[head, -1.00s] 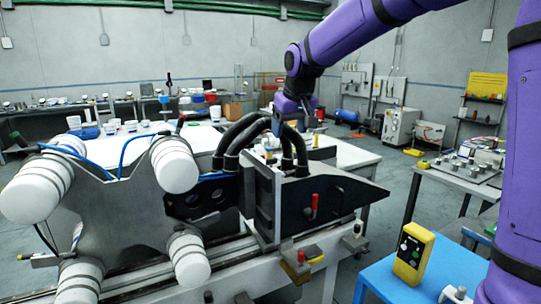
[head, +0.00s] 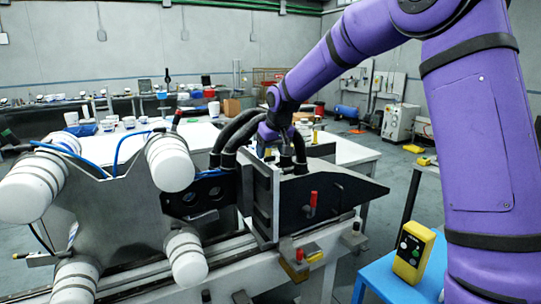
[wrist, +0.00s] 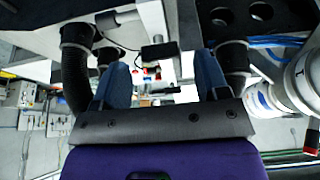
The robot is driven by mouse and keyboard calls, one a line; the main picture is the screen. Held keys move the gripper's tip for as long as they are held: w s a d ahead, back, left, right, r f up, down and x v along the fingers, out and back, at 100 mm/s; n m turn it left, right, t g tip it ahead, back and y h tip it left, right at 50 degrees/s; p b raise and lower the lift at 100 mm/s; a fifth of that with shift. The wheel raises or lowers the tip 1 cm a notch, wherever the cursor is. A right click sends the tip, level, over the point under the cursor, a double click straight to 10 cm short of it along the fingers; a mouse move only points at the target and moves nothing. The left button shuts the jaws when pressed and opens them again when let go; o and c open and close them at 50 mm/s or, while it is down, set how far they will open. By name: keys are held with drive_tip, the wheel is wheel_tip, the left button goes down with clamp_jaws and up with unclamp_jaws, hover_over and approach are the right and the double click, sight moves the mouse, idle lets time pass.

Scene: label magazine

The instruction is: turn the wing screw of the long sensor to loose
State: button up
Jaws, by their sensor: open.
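My gripper (head: 266,150) is at the end of the purple arm, behind the upright metal plate (head: 264,200) and among the black hoses (head: 232,135) in the head view. In the wrist view, its two blue fingers (wrist: 163,76) are spread apart, with nothing visibly held. A small dark block (wrist: 159,51) on a thin stem shows between and beyond the fingertips, with small red-and-white parts near it. I cannot tell whether this block is the long sensor. The wing screw cannot be made out clearly in either view.
Black hoses stand close on both sides of my fingers in the wrist view. A black wedge-shaped housing (head: 335,190) with a red handle (head: 313,203) lies right of the plate. White rollers (head: 170,163) fill the left. A yellow button box (head: 413,257) stands on a blue table (head: 378,290).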

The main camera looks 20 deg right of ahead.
drive_tip(key=shift+x, duration=0.95)
drive_tip(key=c, duration=0.9)
drive_tip(key=shift+n, duration=0.4)
drive_tip(key=n+y, duration=0.1)
drive_tip(key=n, duration=0.1)
drive_tip(key=n+y, duration=0.1)
drive_tip(key=n, duration=0.1)
drive_tip(key=shift+w+d+n+g, duration=0.1)
drive_tip(key=shift+d+n+g, duration=0.05)
drive_tip(key=shift+n+g, duration=0.25)
drive_tip(key=n+g, duration=0.1)
drive_tip(key=n, duration=0.1)
drive_tip(key=n+y, duration=0.1)
drive_tip(key=n, duration=0.2)
drive_tip(key=shift+w+g, duration=0.1)
drive_tip(key=shift+g, duration=0.3)
drive_tip(key=shift+n, duration=0.3)
